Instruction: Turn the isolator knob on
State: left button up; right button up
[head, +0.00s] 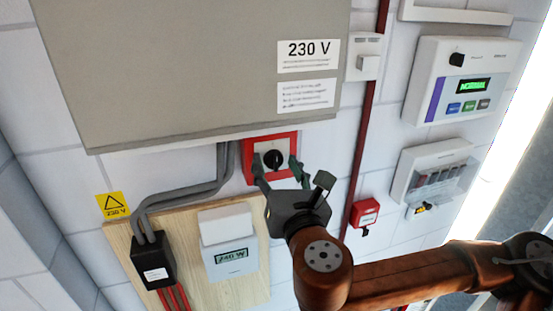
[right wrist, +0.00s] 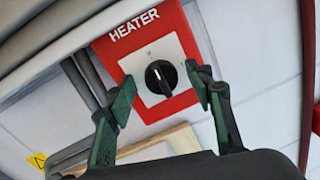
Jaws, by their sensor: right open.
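The isolator knob (head: 272,159) is a black rotary knob on a white square plate in a red box (head: 288,138) on the wall. In the right wrist view the knob (right wrist: 161,77) sits in the red box (right wrist: 185,35) labelled HEATER. Its pointer mark stands close to upright in that picture. My right gripper (head: 278,168) is open in front of the box, its green-padded fingers on either side of the knob and apart from it. In the right wrist view the gripper (right wrist: 160,95) also shows a gap around the knob. My left gripper is not in view.
A large grey cabinet (head: 180,70) marked 230 V overhangs just above the red box. Grey conduits (head: 185,190) run close on its left. A wooden board with a meter (head: 230,250) lies below. A small red box (head: 364,213) and a white control panel (head: 462,80) are at right.

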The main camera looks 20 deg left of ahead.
jog(key=shift+w, duration=0.15)
jog(key=shift+c, duration=0.4)
jog(key=c, duration=1.1)
